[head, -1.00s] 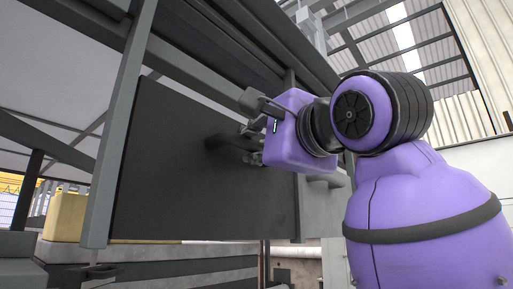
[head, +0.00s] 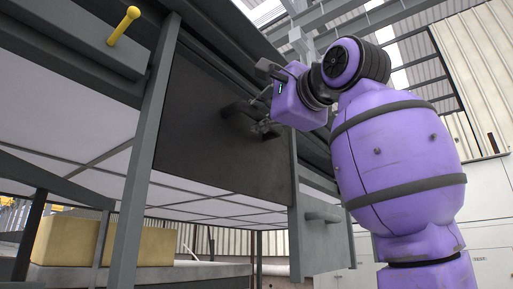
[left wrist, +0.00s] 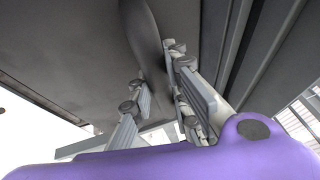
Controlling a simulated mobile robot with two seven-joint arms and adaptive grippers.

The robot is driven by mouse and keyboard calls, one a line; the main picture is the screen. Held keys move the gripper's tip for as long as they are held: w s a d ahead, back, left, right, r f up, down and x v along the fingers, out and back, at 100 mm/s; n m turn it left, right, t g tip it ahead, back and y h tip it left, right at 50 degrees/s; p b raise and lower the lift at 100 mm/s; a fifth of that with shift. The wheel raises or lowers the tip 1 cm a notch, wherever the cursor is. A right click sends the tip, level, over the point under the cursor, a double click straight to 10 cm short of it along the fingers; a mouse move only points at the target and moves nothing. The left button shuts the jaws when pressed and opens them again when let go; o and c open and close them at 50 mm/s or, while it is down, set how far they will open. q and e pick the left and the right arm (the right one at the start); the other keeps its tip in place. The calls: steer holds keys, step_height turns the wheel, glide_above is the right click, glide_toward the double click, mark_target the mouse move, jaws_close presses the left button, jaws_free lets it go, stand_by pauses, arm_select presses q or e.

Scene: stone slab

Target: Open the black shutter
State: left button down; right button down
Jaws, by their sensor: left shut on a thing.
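The black shutter (head: 205,145) is a dark flat panel between grey posts in the head view. It is raised, with open space beneath its lower edge. Its dark handle (head: 236,108) sticks out from the panel's face. My left gripper (head: 257,124) is at the handle and shut on it. In the left wrist view, the fingers (left wrist: 160,90) stand on both sides of the dark handle (left wrist: 146,40), and the shutter's face (left wrist: 75,45) fills the upper left. The exact finger contact is partly hidden. My right gripper does not show.
A grey post (head: 147,150) stands left of the shutter. A grey panel with a handle (head: 323,216) is at the lower right. A yellow knob (head: 124,25) sticks out at the upper left. Yellow blocks (head: 70,240) lie on a ledge behind the opening.

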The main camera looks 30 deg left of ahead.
arm_select(q)
step_height(320, 180, up, 8)
steer(key=shift+f, duration=0.25)
steer(key=shift+s+r, duration=0.2)
steer(key=shift+r, duration=0.1)
steer(key=c, duration=1.7)
jaws_free()
steer(key=shift+w, duration=0.1)
steer(key=shift+o, duration=0.2)
steer(key=shift+f, duration=0.1)
steer(key=shift+d, duration=0.1)
steer(key=shift+d+f, duration=0.15)
steer(key=shift+d, duration=0.2)
steer(key=v, duration=1.1)
steer(key=shift+s, duration=0.25)
